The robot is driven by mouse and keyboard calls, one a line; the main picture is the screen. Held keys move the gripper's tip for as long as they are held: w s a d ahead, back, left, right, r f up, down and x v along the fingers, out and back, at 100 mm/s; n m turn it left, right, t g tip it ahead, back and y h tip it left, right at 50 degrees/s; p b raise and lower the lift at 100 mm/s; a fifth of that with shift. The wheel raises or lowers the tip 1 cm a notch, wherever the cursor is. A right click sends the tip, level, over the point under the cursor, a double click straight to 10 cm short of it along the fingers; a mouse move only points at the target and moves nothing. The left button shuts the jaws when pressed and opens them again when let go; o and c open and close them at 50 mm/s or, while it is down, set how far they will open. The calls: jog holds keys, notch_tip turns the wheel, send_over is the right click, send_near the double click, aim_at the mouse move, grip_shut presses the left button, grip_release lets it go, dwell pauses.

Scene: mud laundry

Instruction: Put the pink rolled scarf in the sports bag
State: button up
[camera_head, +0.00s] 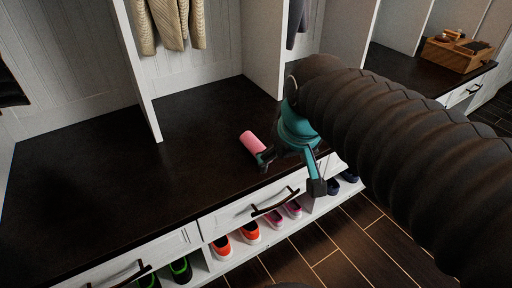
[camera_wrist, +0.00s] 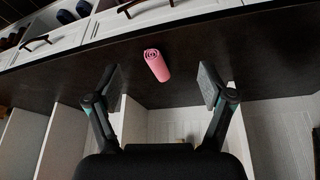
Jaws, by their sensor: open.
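The pink rolled scarf (camera_head: 252,142) lies on the dark bench top in the head view, near the front edge. In the wrist view the scarf (camera_wrist: 156,65) lies ahead of my gripper, between the lines of the two fingers. My gripper (camera_head: 290,172) is beside the scarf in the head view, one finger close to its lower end. In the wrist view my gripper (camera_wrist: 160,84) is open and empty, its fingers wide apart. I cannot tell whether a finger touches the scarf. The sports bag does not show in either view.
The dark bench top (camera_head: 90,185) is clear to the left. White dividers (camera_head: 264,50) rise from it. Drawers with dark handles (camera_head: 272,203) and shoes (camera_head: 250,232) are below. A wooden box (camera_head: 457,52) stands at the back right. Beige clothes (camera_head: 170,25) hang above.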

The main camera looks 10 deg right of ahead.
jog(key=w+n+g+b, duration=0.1)
jog(key=w+n+g, duration=0.15)
jog(key=w, duration=1.15)
jog(key=g+b, duration=0.1)
jog(key=g, duration=0.1)
send_over(254, 140)
notch_tip(254, 140, down, 4)
jog(key=f, duration=0.1)
jog(key=shift+n, duration=0.25)
notch_tip(254, 140, down, 13)
jog(key=shift+w+r+b, duration=0.1)
jog(key=shift+b, duration=1.15)
jog(key=c, duration=1.4)
